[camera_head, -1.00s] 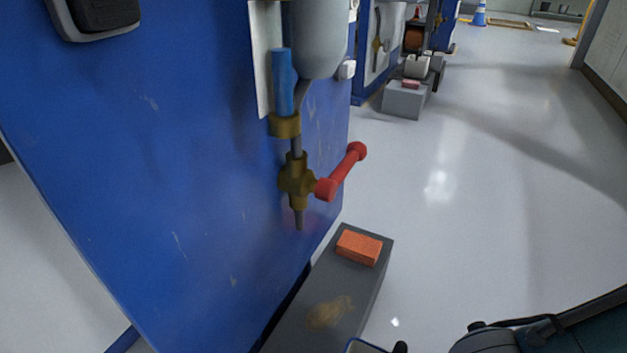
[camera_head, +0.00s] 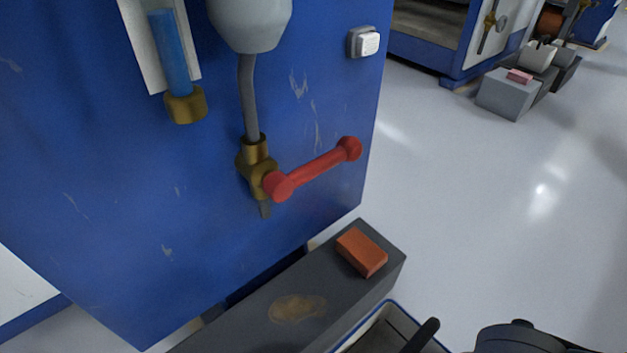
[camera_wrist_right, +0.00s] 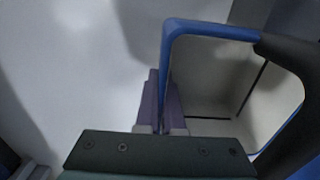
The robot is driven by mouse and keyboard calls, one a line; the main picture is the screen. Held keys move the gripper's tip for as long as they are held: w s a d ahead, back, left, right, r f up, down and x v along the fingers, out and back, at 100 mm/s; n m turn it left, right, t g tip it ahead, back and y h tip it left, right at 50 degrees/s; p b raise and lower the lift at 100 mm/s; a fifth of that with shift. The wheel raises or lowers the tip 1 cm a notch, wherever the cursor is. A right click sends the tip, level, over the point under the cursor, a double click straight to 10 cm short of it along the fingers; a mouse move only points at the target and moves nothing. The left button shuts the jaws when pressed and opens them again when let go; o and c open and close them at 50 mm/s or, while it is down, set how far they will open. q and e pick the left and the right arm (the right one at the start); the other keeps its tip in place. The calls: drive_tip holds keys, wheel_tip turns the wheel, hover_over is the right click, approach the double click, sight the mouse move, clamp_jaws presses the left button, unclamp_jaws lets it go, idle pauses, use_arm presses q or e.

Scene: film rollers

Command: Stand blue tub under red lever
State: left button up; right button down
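The red lever (camera_head: 318,170) sticks out to the right from a brass valve (camera_head: 257,168) on the blue machine panel. The blue-rimmed tub (camera_head: 376,306) shows partly at the bottom edge of the head view, beside the grey ledge. In the right wrist view the tub (camera_wrist_right: 210,85) is pale inside and looks empty. My right gripper (camera_wrist_right: 161,88) appears shut on the tub's near wall, with the rim between its purple fingers. Dark parts cover the tub's right side there. My left gripper is not in view.
A grey ledge (camera_head: 235,325) with a tan stain (camera_head: 297,308) runs below the valve. An orange block (camera_head: 362,252) lies on its right end. A grey box (camera_head: 507,94) stands farther back. The floor (camera_head: 500,220) at right is clear.

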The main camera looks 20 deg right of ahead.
drive_tip(key=shift+w+d+f, duration=0.1)
drive_tip(key=shift+w+d, duration=0.05)
drive_tip(key=shift+w, duration=0.1)
drive_tip(key=w+a+b, duration=0.1)
drive_tip(key=w+b, duration=0.1)
drive_tip(key=w, duration=0.1)
drive_tip(key=w+a+b, duration=0.2)
drive_tip(key=w+b, duration=0.1)
drive_tip(key=w, duration=0.1)
drive_tip(key=w+a+b, duration=0.2)
drive_tip(key=w, duration=0.2)
drive_tip(key=shift+f+b, duration=0.4)
drive_tip(key=w+a+b, duration=0.2)
drive_tip(key=w+b, duration=0.4)
drive_tip(key=w, duration=0.1)
drive_tip(key=f+b, duration=0.4)
drive_tip(key=b, duration=0.1)
drive_tip(key=f+b, duration=0.2)
drive_tip(key=b, duration=0.1)
drive_tip(key=shift+w+a+f, duration=0.25)
drive_tip(key=shift+a, duration=0.05)
drive_tip(key=shift+r, duration=0.25)
drive_tip(key=shift+f, duration=0.15)
drive_tip(key=c, duration=1)
unclamp_jaws()
drive_tip(key=shift+c, duration=0.2)
